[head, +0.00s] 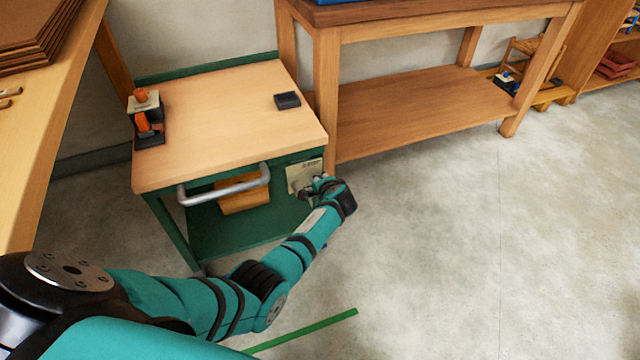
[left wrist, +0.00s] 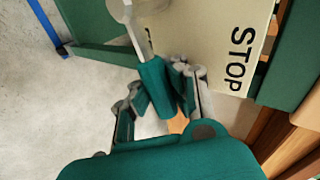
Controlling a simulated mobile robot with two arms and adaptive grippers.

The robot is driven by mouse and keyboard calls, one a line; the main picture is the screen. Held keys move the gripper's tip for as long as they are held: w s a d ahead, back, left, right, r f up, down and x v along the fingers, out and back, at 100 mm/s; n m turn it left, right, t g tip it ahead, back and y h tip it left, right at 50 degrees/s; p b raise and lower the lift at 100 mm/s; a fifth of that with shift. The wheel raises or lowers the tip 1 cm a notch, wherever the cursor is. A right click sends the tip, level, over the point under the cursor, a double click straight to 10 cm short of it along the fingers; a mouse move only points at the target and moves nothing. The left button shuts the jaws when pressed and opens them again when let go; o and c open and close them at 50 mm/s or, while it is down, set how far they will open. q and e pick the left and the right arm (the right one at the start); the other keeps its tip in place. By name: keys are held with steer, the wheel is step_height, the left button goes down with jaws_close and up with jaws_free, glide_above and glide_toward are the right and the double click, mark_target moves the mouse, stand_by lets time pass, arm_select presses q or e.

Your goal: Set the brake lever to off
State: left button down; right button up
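The brake lever (left wrist: 154,86) is a pale metal rod with a teal grip, mounted by a cream plate (left wrist: 213,38) marked STOP. The plate (head: 301,176) also shows in the head view on the right end of the green cart's front. My left gripper (left wrist: 158,88) has a finger on each side of the teal grip, and both pads appear to touch it. In the head view my left gripper (head: 321,187) is at the plate and hides most of the lever. No OFF marking is readable. My right gripper is not in view.
The cart has a wooden top (head: 215,115) and a grey push handle (head: 224,186) on its front. An orange-and-black device (head: 148,122) and a dark block (head: 287,100) sit on top. A wooden workbench (head: 420,110) stands behind to the right. The floor (head: 480,240) at right is clear.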

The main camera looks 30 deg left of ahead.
arm_select(q)
steer(key=shift+w+d+r, duration=0.15)
steer(key=shift+w+r, duration=0.25)
steer(key=shift+r, duration=0.15)
steer(key=c, duration=1.6)
jaws_free()
steer(key=shift+d, duration=0.15)
steer(key=shift+o, duration=0.7)
steer(key=shift+s+f, duration=0.2)
steer(key=shift+s, duration=0.1)
steer(key=v, duration=0.8)
